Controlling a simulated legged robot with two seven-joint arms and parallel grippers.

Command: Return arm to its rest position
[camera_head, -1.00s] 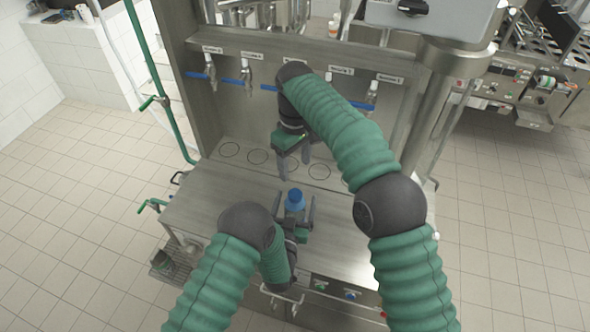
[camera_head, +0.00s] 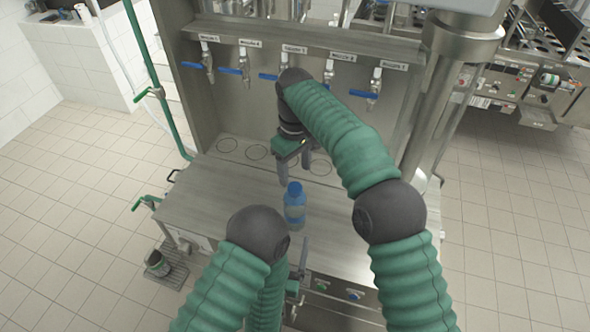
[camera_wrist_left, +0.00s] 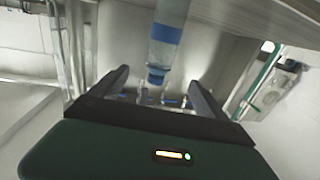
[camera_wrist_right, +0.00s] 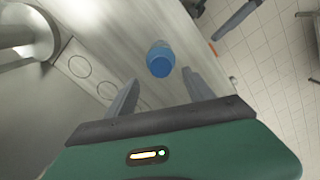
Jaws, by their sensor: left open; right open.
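A clear bottle with a blue cap and blue band (camera_head: 295,210) stands upright on the steel counter (camera_head: 235,200). It also shows in the left wrist view (camera_wrist_left: 167,35), and its cap shows in the right wrist view (camera_wrist_right: 160,60). My left gripper (camera_head: 301,262) is open and empty near the counter's front edge, apart from the bottle; my left arm partly hides it. Its open fingers show in the left wrist view (camera_wrist_left: 157,85). My right gripper (camera_head: 296,167) is open and empty, pointing down above the counter, behind the bottle. Both its fingers show in the right wrist view (camera_wrist_right: 159,82).
Several taps with blue handles (camera_head: 207,62) line the steel back wall. Circles (camera_head: 257,152) mark the counter below them. A steel column (camera_head: 440,100) rises at the right. A green pipe (camera_head: 150,75) stands at the left. Tiled floor (camera_head: 70,210) is clear at the left.

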